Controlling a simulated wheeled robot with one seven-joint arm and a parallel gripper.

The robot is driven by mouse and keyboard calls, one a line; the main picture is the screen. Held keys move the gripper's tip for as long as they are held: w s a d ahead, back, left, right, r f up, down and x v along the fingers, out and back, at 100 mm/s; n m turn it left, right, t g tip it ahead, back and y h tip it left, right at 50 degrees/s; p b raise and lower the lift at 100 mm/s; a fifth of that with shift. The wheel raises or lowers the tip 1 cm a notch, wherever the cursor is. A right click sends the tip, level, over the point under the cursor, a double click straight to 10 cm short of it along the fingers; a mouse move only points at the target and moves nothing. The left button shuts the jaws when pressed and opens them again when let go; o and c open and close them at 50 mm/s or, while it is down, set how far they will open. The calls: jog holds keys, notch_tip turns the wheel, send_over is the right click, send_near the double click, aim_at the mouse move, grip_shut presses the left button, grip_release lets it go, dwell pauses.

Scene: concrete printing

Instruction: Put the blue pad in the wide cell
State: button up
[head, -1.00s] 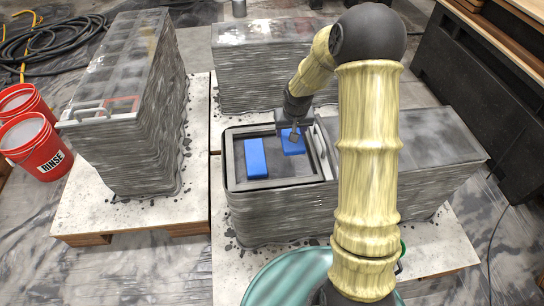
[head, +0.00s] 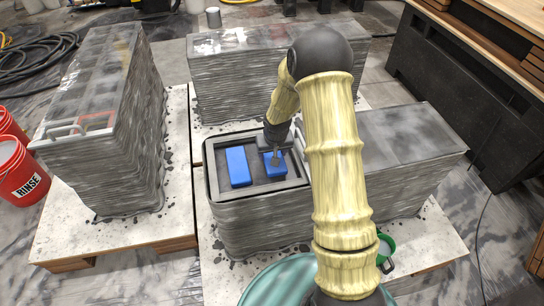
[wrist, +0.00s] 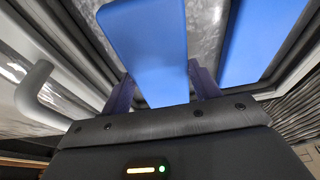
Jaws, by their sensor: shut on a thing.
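My gripper (head: 274,157) is shut on a blue pad (head: 275,167) over the right part of a dark grey-rimmed tray (head: 220,185). In the wrist view, this held pad (wrist: 145,45) stands between the two fingers (wrist: 160,88). A second blue pad (head: 238,167) lies in the left part of the tray, apart from the held one; it also shows at the right of the wrist view (wrist: 255,45). I cannot tell whether the held pad touches the tray floor. A grey wall (head: 90,120) at the left has many cells on top; which is the wide one is unclear.
Another grey block (head: 265,75) stands behind the tray. Red RINSE buckets (head: 22,172) are at far left, and a green round lid (head: 275,280) is in front.

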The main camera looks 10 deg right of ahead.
jog(key=shift+f, duration=0.85)
jog(key=shift+f, duration=0.2)
jog(key=o, duration=1.1)
jog(key=shift+r, duration=0.1)
jog(key=p+v, duration=0.2)
jog(key=v, duration=1)
jog(key=shift+r, duration=0.15)
